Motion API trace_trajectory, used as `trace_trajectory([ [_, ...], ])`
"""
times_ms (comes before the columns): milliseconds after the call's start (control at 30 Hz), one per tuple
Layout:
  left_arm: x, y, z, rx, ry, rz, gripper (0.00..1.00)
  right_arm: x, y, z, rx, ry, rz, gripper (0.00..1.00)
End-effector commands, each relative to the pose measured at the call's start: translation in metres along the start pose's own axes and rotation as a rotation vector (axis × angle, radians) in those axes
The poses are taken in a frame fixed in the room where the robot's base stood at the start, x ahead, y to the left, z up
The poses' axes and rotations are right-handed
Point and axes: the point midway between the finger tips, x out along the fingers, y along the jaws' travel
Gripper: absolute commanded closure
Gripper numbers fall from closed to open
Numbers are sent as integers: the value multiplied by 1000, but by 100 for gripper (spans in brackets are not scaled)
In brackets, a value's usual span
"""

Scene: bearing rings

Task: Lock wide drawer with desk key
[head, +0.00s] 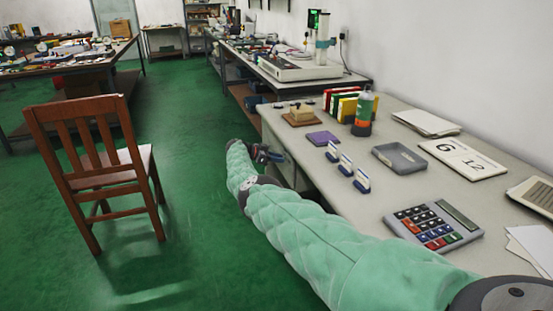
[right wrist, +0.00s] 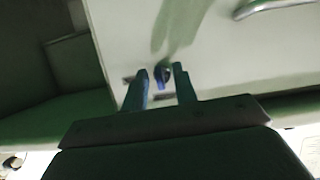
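My right arm reaches along the front of the grey desk (head: 300,172) in the head view, with the right gripper (head: 266,155) low beside the desk's far front part. In the right wrist view the right gripper (right wrist: 161,80) has its two fingers apart, facing a pale drawer front (right wrist: 215,50). A small blue and dark piece, seemingly the desk key (right wrist: 162,77), shows between the fingers with a gap on each side. I cannot tell whether it sits in a lock. A metal handle (right wrist: 275,8) is on the pale front. My left gripper is not in view.
On the desk top are a calculator (head: 433,225), a grey tray (head: 399,158), a calendar (head: 463,158), several stamps (head: 346,165) and a bottle (head: 363,114). A wooden chair (head: 95,165) stands on the green floor at left. Floor between chair and desk is clear.

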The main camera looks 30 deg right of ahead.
Motion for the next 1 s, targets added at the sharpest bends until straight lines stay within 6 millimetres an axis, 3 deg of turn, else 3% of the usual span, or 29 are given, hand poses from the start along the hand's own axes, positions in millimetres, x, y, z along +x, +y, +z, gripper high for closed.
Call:
trace_trajectory([
  [367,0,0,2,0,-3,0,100,-7,0,-1,1,1,-1,72],
  [800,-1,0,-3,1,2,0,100,-66,-1,-1,1,1,-1,72],
  [1000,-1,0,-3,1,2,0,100,-78,0,0,0,1,-1,72],
])
